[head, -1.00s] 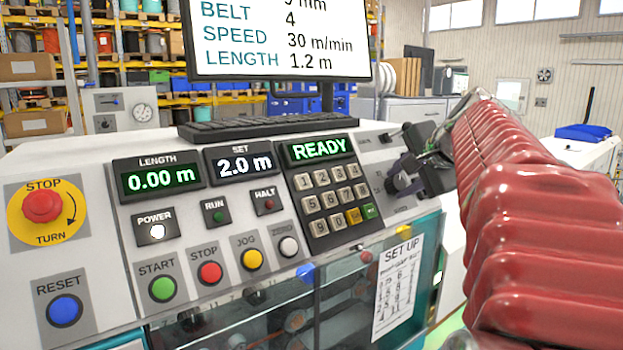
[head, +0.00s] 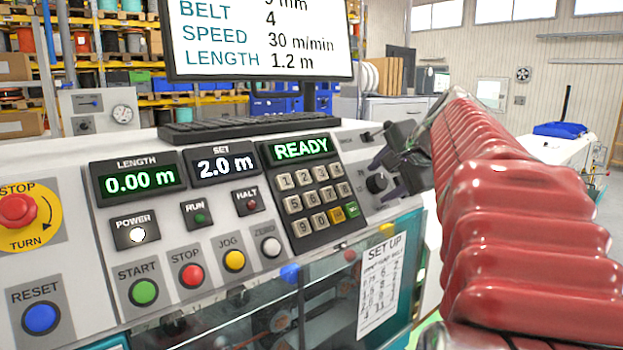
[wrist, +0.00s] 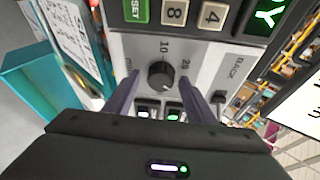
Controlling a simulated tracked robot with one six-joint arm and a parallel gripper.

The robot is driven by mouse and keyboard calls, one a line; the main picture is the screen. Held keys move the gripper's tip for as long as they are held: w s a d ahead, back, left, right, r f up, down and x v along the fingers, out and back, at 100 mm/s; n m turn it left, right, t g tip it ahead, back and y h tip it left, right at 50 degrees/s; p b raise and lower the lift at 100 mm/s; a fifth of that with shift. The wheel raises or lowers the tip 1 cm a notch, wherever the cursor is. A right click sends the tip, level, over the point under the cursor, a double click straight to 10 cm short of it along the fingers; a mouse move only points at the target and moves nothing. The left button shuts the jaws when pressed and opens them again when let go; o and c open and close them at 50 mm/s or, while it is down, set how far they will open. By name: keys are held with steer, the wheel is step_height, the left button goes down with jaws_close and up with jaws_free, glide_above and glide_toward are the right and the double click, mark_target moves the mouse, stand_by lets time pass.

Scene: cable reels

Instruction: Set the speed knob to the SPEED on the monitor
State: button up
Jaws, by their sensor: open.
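The speed knob (head: 376,184) is a small dark round knob at the right end of the control panel. It also shows in the wrist view (wrist: 161,74), with scale marks 10 and 20 around it. A light mark shows near its lower edge there; I cannot tell its exact setting. The monitor (head: 262,40) reads SPEED 30 m/min. My gripper (wrist: 160,82) is open, its two dark fingers on either side of the knob with gaps visible. In the head view my gripper (head: 388,176) is close to the knob; contact does not show.
The keypad (head: 318,202) and READY display (head: 301,149) are left of the knob. A BACK switch (wrist: 220,97) sits close beside one finger in the wrist view. A keyboard (head: 228,127) lies behind the panel. The red stop button (head: 17,211) is far left.

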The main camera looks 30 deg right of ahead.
steer(key=v, duration=1.3)
steer(key=shift+s+r, duration=0.2)
steer(key=shift+s, duration=0.15)
steer(key=shift+a, duration=0.1)
